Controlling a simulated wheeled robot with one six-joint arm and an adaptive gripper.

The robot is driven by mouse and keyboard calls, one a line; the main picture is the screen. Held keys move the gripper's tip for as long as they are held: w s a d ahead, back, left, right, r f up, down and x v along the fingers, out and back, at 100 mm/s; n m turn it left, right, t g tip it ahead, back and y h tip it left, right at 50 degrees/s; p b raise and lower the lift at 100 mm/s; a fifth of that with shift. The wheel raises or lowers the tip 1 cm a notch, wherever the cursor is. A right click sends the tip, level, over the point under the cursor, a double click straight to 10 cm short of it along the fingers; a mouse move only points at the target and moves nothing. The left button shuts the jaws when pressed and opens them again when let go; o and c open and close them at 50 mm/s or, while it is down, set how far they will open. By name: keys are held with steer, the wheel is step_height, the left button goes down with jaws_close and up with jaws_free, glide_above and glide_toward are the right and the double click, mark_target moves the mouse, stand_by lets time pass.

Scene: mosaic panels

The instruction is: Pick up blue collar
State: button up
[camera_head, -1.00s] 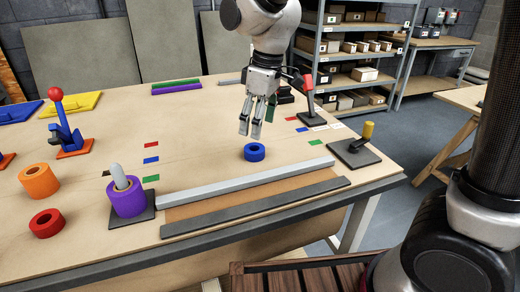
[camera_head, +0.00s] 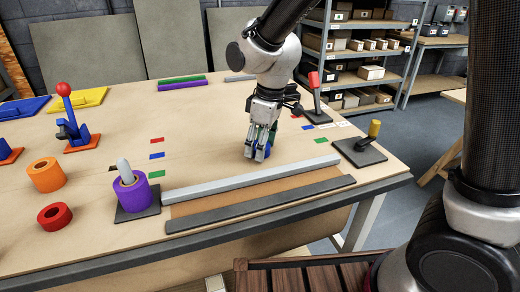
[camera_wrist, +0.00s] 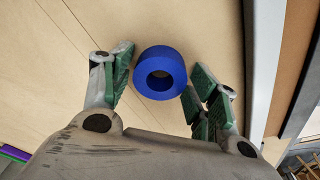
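The blue collar (camera_wrist: 143,72) is a short thick ring with a hole, lying flat on the wooden table. In the wrist view it sits between and just beyond the fingertips of my gripper (camera_wrist: 155,90), which are apart on either side of it. The right finger looks close to its edge; I cannot tell if it touches. In the head view my gripper (camera_head: 257,155) is low over the table and hides most of the blue collar (camera_head: 268,150).
A pale bar (camera_head: 250,179) and a dark strip (camera_head: 262,204) lie in front of the collar. A purple collar (camera_head: 131,194) stands around a grey peg to the left, with orange (camera_head: 46,178) and red (camera_head: 46,221) collars beyond. A yellow-topped post (camera_head: 374,130) stands right.

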steer(key=c, duration=0.9)
step_height(320, 180, up, 17)
steer(key=shift+r, duration=0.1)
stand_by(0.4)
